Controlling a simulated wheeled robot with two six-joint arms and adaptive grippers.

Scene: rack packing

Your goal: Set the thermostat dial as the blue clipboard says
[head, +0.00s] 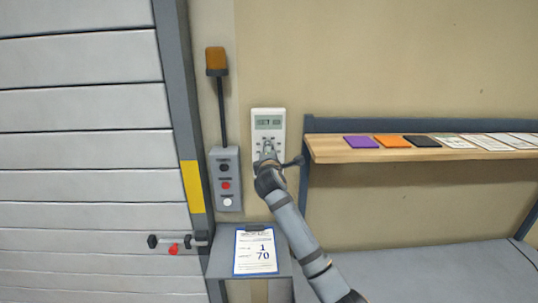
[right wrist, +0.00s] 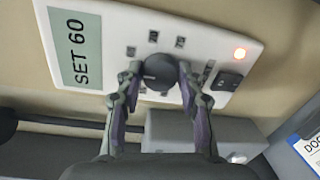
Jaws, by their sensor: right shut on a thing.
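The white thermostat (head: 269,124) is mounted on the wall in the head view; in the right wrist view its panel (right wrist: 205,45) shows sideways. Its display (right wrist: 77,48) reads "SET 60". The round dark dial (right wrist: 160,70) sits between the fingers of my right gripper (right wrist: 158,78), which is shut on it. In the head view my right gripper (head: 267,157) covers the dial. The blue clipboard (head: 237,264) lies on a small grey shelf below, its sheet showing a large "1" and "70". My left gripper is not in view.
A grey button box (head: 226,178) with an orange lamp (head: 216,60) above stands left of the thermostat. A wooden shelf (head: 330,151) with coloured folders and papers is at right. A slatted door (head: 80,130) with a handle fills the left.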

